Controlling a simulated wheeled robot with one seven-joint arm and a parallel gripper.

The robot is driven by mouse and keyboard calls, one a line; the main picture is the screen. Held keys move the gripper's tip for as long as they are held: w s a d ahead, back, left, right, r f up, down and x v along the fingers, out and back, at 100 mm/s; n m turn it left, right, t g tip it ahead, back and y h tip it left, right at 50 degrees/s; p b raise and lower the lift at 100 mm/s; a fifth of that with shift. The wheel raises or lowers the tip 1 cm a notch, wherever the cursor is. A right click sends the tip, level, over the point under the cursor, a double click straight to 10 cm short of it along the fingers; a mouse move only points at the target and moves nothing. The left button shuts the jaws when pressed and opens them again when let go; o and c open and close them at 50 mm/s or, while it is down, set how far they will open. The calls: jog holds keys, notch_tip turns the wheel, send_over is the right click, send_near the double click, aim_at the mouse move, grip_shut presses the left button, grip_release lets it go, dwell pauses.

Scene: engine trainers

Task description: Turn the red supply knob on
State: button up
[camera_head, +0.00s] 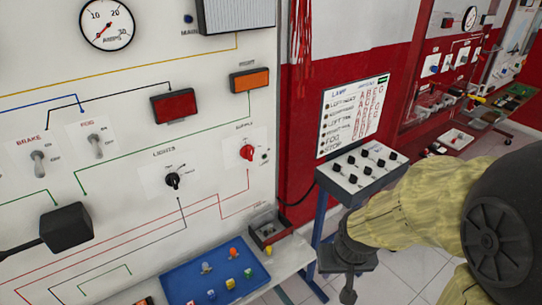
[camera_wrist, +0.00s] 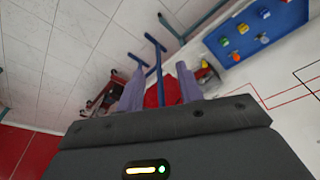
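The red supply knob (camera_head: 247,153) is on the white trainer panel (camera_head: 130,210) in the head view, under the label SUPPLY. A small white pointer mark shows at its upper right; which setting it points to is too small to read. My gripper (camera_head: 348,288) hangs at the lower right of the head view, well apart from the knob and below it. In the wrist view my gripper (camera_wrist: 160,88) has its two purple-grey fingers apart with nothing between them. I cannot make out the knob in the wrist view.
A black lights knob (camera_head: 172,180) sits left of the red one. A lamp board (camera_head: 354,115) with a switch box (camera_head: 345,188) stands to the right, near my arm.

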jog(key=shift+d, duration=0.15)
jog(key=shift+o, duration=0.2)
jog(key=o, duration=0.7)
jog(key=shift+w, duration=0.4)
jog(key=shift+c, duration=0.2)
jog(key=w+a+n+t+y, duration=0.2)
jog(key=w+n+t, duration=0.6)
jog(key=w+n, duration=0.65)
jog(key=w+a+r+n+t+y, duration=0.4)
jog(key=w+a+n+y, duration=0.3)
jog(key=n, duration=0.3)
jog(key=shift+w+a+y+p, duration=0.2)
jog(key=shift+a+y+p, duration=0.25)
jog(key=shift+a, duration=0.35)
